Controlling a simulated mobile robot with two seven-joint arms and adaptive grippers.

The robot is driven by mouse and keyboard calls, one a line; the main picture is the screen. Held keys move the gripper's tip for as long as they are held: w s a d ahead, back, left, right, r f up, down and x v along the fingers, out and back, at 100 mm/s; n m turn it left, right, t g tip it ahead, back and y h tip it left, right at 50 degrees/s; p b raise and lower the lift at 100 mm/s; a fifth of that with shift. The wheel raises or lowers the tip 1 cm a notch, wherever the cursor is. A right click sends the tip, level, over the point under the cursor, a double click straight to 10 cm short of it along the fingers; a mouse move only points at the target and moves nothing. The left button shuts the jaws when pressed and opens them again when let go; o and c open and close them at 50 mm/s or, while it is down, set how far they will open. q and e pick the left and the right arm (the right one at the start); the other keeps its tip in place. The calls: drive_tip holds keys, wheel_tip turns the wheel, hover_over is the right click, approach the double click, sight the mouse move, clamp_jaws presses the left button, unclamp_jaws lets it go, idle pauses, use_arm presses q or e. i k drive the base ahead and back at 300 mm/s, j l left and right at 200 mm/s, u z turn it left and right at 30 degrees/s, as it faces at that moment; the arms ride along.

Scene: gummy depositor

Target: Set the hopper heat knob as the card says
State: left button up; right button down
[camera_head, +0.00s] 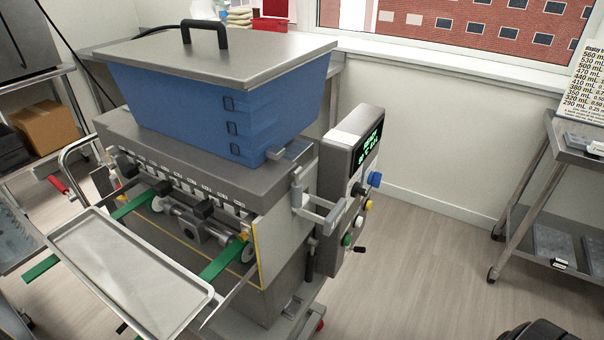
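The depositor's control box (340,160) is on the right side of the machine, with a dark display (368,142) of small green text I cannot read. Its right face carries a blue knob (374,179), a yellow knob (367,204), a green knob (347,239) and a black-tipped part (360,249). I cannot tell which is the hopper heat knob, nor its setting. The blue hopper (215,105) has a closed grey lid. A white card (585,85) at the right edge lists mL values and is cut off. Neither gripper can be made out.
A metal tray (75,243) sits at the machine's front. A grey cart (570,150) stands at right, with dark trays on its lower shelf. Open floor (430,265) lies between machine and cart. A black rounded shape (540,331) shows at the bottom edge.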

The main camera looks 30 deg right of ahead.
sight(356, 189)
drive_tip(key=l+u, duration=0.2)
drive_tip(key=l, duration=0.35)
drive_tip(key=l+u, duration=0.2)
drive_tip(key=l, duration=0.35)
drive_tip(key=l+u, duration=0.2)
drive_tip(key=l, duration=0.3)
drive_tip(key=k+l+u, duration=0.2)
drive_tip(key=l, duration=0.3)
drive_tip(key=k+l+u, duration=0.2)
drive_tip(key=l, duration=0.35)
drive_tip(key=i, duration=0.1)
